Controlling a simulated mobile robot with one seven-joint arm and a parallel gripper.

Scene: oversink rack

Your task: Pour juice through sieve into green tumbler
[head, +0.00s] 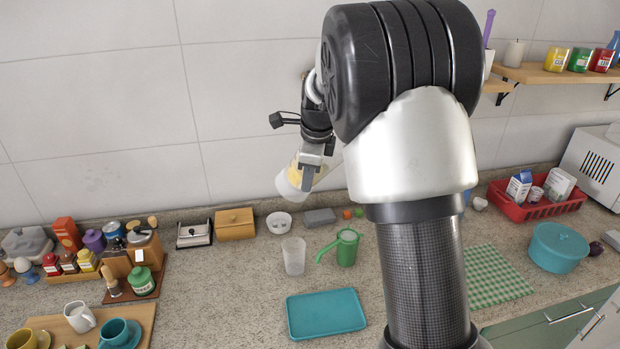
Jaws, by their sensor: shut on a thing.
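My gripper (310,172) is shut on a whitish cup (288,186) with a yellowish patch inside. The cup is tilted and held high above the counter, in front of the tiled wall. A green vessel (347,250) stands on the counter, below and to the right of the cup. A green curved part (325,250) reaches out from its left side near the rim; I cannot tell whether this is a sieve's handle or the vessel's own. A clear tumbler (293,256) stands just left of it, almost below the held cup.
A teal tray (326,314) lies in front of the tumblers. A white bowl (279,222), a wooden box (235,224) and a grey block (320,217) stand behind.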

